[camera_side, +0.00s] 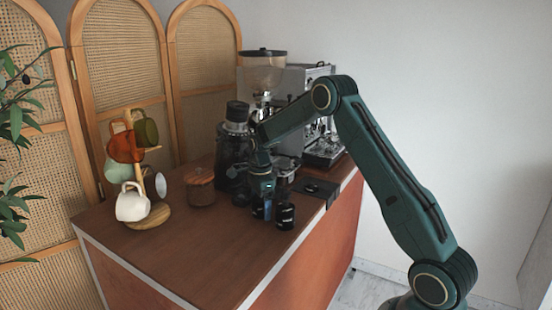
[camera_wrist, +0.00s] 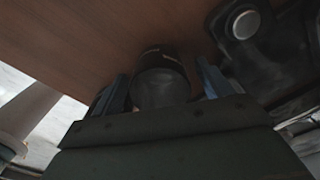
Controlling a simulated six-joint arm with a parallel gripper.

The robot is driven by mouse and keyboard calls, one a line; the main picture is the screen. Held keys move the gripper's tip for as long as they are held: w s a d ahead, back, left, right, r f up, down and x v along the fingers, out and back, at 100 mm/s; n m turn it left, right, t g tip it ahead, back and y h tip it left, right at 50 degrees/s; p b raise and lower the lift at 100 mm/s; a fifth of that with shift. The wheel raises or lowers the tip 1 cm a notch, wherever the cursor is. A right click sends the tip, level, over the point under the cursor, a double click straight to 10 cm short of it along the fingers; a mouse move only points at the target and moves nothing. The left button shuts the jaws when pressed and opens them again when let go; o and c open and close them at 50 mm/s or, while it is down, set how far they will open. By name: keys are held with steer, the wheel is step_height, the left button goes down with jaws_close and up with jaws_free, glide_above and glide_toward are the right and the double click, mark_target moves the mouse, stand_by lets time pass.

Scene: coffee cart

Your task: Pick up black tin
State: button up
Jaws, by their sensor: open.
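The black tin (camera_side: 286,216), a small dark cylinder with pale lettering, stands upright on the brown cart top near its front right edge. In the wrist view the black tin (camera_wrist: 160,75) sits between the two blue fingers, with gaps on both sides. My gripper (camera_side: 264,209) is open and reaches down close beside the tin. In the wrist view my gripper (camera_wrist: 163,82) has its fingers spread, and its dark body hides the lower part of the tin. I cannot tell whether either finger touches it.
A dark station (camera_side: 318,190) lies right of the tin; a black grinder (camera_side: 234,140) and an espresso machine (camera_side: 325,130) stand behind. A wooden canister (camera_side: 200,187) and a mug tree (camera_side: 160,215) with several mugs stand left. The front left cart top is clear.

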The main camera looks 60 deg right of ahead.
steer(key=shift+f, duration=0.3)
steer(key=c, duration=1.1)
steer(key=shift+c, duration=0.2)
steer(key=shift+r, duration=0.1)
step_height(320, 180, up, 20)
stand_by(0.7)
